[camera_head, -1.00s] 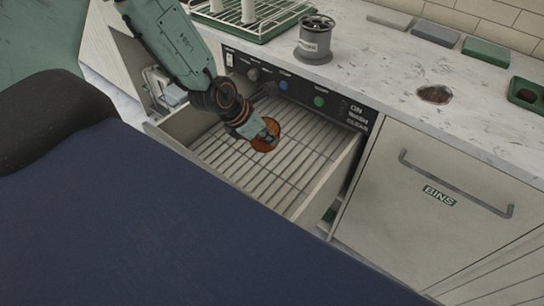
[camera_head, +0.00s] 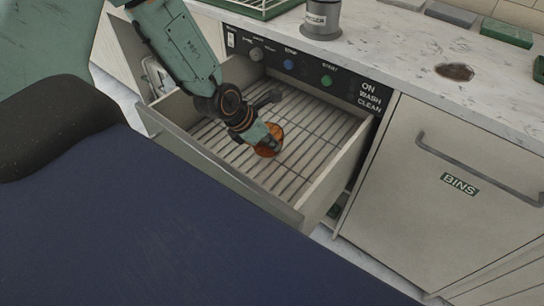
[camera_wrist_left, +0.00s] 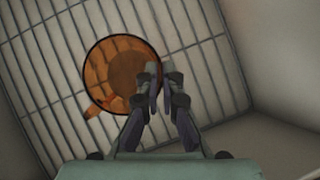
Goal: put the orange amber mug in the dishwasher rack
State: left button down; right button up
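The orange amber mug (camera_head: 269,140) is inside the pulled-out dishwasher drawer, over the slatted rack (camera_head: 297,173). In the left wrist view the mug (camera_wrist_left: 112,72) is seen from above, with its mouth facing the camera and its handle at the lower left. My left gripper (camera_head: 266,142) is at the mug; in the wrist view its fingers (camera_wrist_left: 157,88) are close together on the mug's right-hand wall. I cannot tell whether the mug's base touches the rack. My right gripper is not in view.
The drawer walls (camera_head: 325,185) surround the rack; its slats are bare right of the mug. The control panel (camera_head: 300,66) is behind. A grey canister (camera_head: 322,20) stands on the counter. The BINS front (camera_head: 450,200) is to the right.

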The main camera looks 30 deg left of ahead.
aim_at(271, 152)
pick_arm(q)
jog(key=shift+f+b, duration=0.35)
jog(key=shift+f, duration=0.1)
notch_tip(271, 152, down, 2)
jog(key=shift+s+f+b, duration=0.1)
jog(key=shift+b, duration=0.75)
jog(key=shift+f, duration=0.35)
jog(key=shift+r, duration=0.1)
jog(key=c, duration=1.6)
grip_release()
jog(key=shift+o, duration=0.4)
